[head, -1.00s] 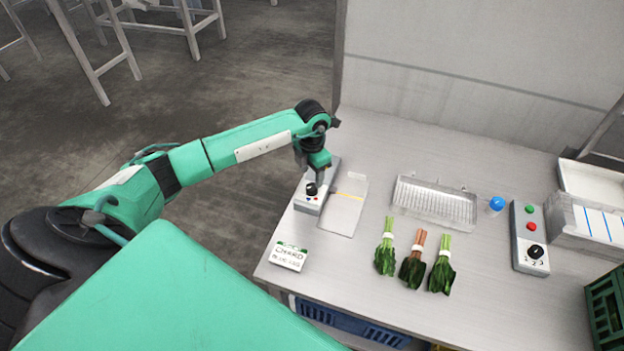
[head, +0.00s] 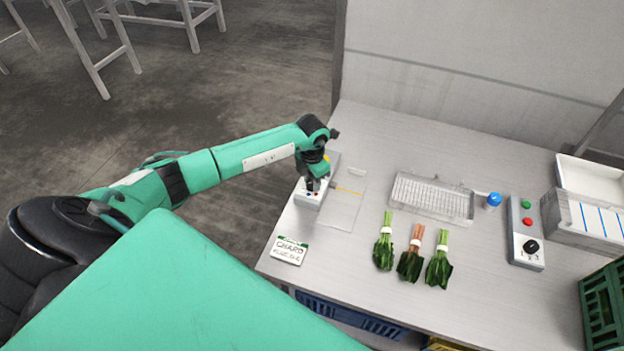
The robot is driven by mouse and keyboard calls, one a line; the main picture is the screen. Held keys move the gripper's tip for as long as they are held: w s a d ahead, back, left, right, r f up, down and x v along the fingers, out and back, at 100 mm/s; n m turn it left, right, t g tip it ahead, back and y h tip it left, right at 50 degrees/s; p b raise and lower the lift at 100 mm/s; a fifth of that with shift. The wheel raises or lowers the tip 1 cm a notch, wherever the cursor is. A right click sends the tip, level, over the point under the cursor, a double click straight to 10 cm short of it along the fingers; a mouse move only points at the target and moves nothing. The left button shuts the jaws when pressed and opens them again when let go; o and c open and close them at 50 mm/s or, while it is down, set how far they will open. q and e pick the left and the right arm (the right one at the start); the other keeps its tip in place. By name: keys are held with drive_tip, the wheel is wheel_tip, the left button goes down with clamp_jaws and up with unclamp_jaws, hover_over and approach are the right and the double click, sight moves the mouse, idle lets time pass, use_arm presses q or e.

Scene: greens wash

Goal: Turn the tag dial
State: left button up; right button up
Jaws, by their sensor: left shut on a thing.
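A small grey box (head: 304,201) with small coloured marks stands at the left end of the metal table. In the earlier frame a black dial shows on its top; now my left gripper (head: 313,186) points down over that spot and is shut on the dial. The fingers hide most of the dial, so I cannot tell which mark it points to. My right gripper is not in view.
A clear plate (head: 344,208) lies beside the box. A chard card (head: 289,251) is in front. Greens bunches (head: 383,252) lie mid-table before a drain tray (head: 432,200). Another control box (head: 524,225) with green and red buttons, a blue-capped item (head: 494,199) and a green crate (head: 603,305) are right.

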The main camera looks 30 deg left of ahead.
use_arm(q)
drive_tip(key=shift+n+b, duration=0.5)
drive_tip(key=shift+n, duration=0.2)
drive_tip(key=shift+n+b, duration=0.6)
drive_tip(key=shift+n, duration=0.6)
drive_tip(key=n+b, duration=0.1)
drive_tip(key=n, duration=0.2)
drive_tip(key=shift+n+b, duration=0.35)
drive_tip(key=shift+n, duration=0.65)
drive_tip(key=shift+r, duration=0.1)
drive_tip(key=shift+w, duration=0.1)
drive_tip(key=o, duration=1)
